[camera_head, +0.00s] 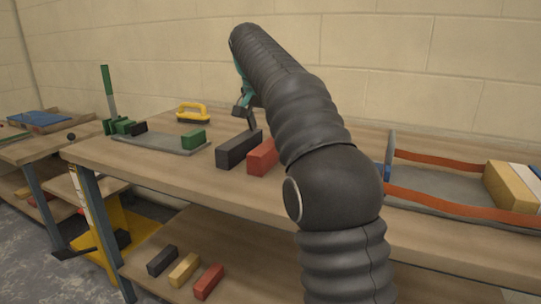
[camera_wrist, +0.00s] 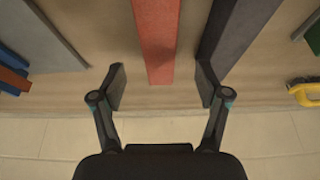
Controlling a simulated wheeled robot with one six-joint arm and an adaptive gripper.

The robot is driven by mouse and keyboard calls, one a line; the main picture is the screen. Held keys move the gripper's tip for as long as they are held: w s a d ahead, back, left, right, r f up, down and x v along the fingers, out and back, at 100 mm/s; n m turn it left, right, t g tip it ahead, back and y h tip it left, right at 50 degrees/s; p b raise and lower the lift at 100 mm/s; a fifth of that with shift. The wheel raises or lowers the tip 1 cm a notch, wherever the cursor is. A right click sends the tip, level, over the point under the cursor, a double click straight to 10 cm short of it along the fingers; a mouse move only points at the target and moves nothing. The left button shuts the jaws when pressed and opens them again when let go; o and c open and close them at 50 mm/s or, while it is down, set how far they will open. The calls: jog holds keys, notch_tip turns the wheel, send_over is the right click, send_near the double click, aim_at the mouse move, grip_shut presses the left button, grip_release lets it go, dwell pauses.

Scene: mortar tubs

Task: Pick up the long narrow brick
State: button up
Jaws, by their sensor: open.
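Two long bricks lie on the workbench, a red brick (camera_head: 264,156) and a black brick (camera_head: 239,149) beside it. In the wrist view the red brick (camera_wrist: 158,40) is narrow and lies in line with the gap between my fingers. The black brick (camera_wrist: 235,32) runs slantwise to its right, its near end close to my right fingertip; I cannot tell if they touch. My gripper (camera_wrist: 160,87) is open and empty, with fingers apart past the near end of the red brick. In the head view my gripper (camera_head: 246,114) is behind the bricks, and my arm hides part of the red brick.
A grey board (camera_head: 160,143) with green and black blocks lies to the left. A yellow-handled float (camera_head: 193,113) is behind it. The wall is close behind. Several small bricks lie on the lower shelf (camera_head: 230,250).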

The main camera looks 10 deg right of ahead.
aim_at(270, 143)
jog(key=shift+s+b+x, duration=0.1)
jog(key=shift+b+x, duration=0.25)
jog(key=shift+x, duration=1.35)
jog(key=shift+s+b+x, duration=0.15)
jog(key=shift+b+x, duration=0.2)
jog(key=shift+x, duration=1.3)
jog(key=shift+a, duration=0.1)
grip_shut()
